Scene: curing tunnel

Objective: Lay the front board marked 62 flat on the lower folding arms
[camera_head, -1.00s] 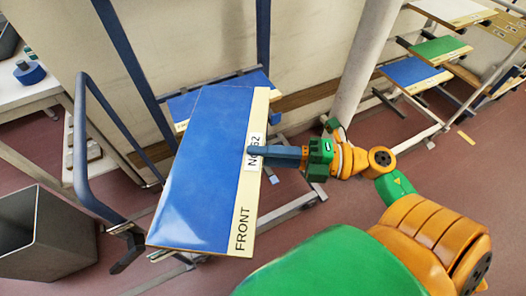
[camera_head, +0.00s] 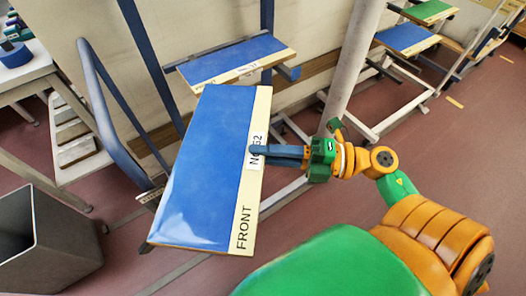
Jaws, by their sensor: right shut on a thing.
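The blue front board (camera_head: 205,170) has a cream edge strip reading "FRONT" and a label ending in 62. It is held in the air in front of a blue-framed rack. My right gripper (camera_head: 268,154) is shut on its right edge, at the label, and covers part of the marking. Another blue board (camera_head: 235,60) with a cream edge lies on arms of the rack behind and above the held board. The lower folding arms are hidden or cannot be made out behind the held board. My left gripper is not in view.
A blue bent rail (camera_head: 100,95) rises left of the board. A grey bin (camera_head: 50,240) stands at lower left, near a white table (camera_head: 25,75). A pale post (camera_head: 350,75) stands right of the rack. Racks with blue and green boards (camera_head: 408,38) stand at upper right.

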